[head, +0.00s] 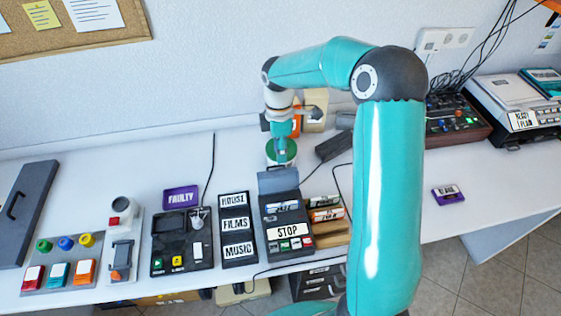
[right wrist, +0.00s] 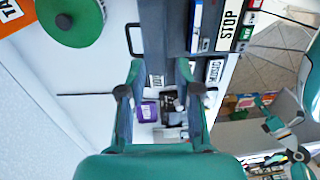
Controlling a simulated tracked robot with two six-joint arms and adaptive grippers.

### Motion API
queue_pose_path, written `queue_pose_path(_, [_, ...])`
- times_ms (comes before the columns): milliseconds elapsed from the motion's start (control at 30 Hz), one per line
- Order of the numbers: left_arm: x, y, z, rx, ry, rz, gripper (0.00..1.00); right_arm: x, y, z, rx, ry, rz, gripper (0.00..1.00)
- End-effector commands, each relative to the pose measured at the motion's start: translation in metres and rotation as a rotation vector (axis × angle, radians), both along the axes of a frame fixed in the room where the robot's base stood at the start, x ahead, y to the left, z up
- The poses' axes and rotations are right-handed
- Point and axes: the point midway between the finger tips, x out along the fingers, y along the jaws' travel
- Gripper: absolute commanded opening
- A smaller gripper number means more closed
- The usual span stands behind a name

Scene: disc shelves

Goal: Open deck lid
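The deck (head: 287,215) is a dark box with a STOP label on the table, right of the HOUSE, FILMS and MUSIC panel. Its grey lid (head: 278,181) stands raised at the deck's back edge, with a cassette visible in front of it. In the right wrist view the lid (right wrist: 164,32) is a grey panel with a black handle (right wrist: 132,40). My right gripper (head: 281,147) is behind the lid in the head view. In the right wrist view its fingers (right wrist: 160,72) are apart, with nothing between them, close to the handle. Teal parts of mine show small at the right.
A green disc (right wrist: 70,18) is near the right gripper, beside an orange box (right wrist: 14,10). Loose tapes (head: 326,214) lie right of the deck. A purple FAULTY tray (head: 180,197) and button panels are left.

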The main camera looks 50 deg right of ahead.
Motion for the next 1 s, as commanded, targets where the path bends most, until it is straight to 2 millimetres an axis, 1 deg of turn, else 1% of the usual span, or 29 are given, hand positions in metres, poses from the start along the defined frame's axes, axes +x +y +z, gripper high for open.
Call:
queue_pose_path(33, [0.0,0.0,0.0,0.0,0.0,0.0,0.0,0.002,-0.001,0.011,-0.002,-0.004,0.0,0.33])
queue_pose_path(100, [0.0,0.0,0.0,0.0,0.0,0.0,0.0,0.003,-0.001,0.023,-0.002,-0.004,0.0,0.33])
queue_pose_path(200, [0.0,0.0,0.0,0.0,0.0,0.0,0.0,0.004,-0.002,0.036,-0.001,-0.001,0.0,0.33])
queue_pose_path(300, [0.0,0.0,0.0,0.0,0.0,0.0,0.0,0.004,-0.002,0.044,0.001,0.001,0.001,0.33])
queue_pose_path(400, [0.0,0.0,0.0,0.0,0.0,0.0,0.0,0.004,-0.002,0.047,0.001,0.003,0.001,0.33])
queue_pose_path(633, [0.0,0.0,-0.001,0.0,0.0,0.0,0.0,0.004,-0.002,0.047,0.001,0.003,0.001,0.33])
queue_pose_path(767, [0.0,0.0,-0.001,0.0,0.0,0.0,0.0,0.004,-0.002,0.047,0.0,0.004,-0.02,0.11])
queue_pose_path(833, [0.0,0.0,-0.001,0.0,0.0,0.0,0.0,0.004,-0.002,0.047,-0.003,0.006,-0.066,0.0])
queue_pose_path(933, [0.0,0.0,-0.001,0.0,0.0,0.0,0.0,0.004,-0.002,0.047,-0.013,0.01,-0.201,0.0])
queue_pose_path(1000, [0.0,0.0,-0.001,0.0,0.0,0.0,0.0,0.006,-0.004,0.049,-0.025,0.008,-0.345,0.0])
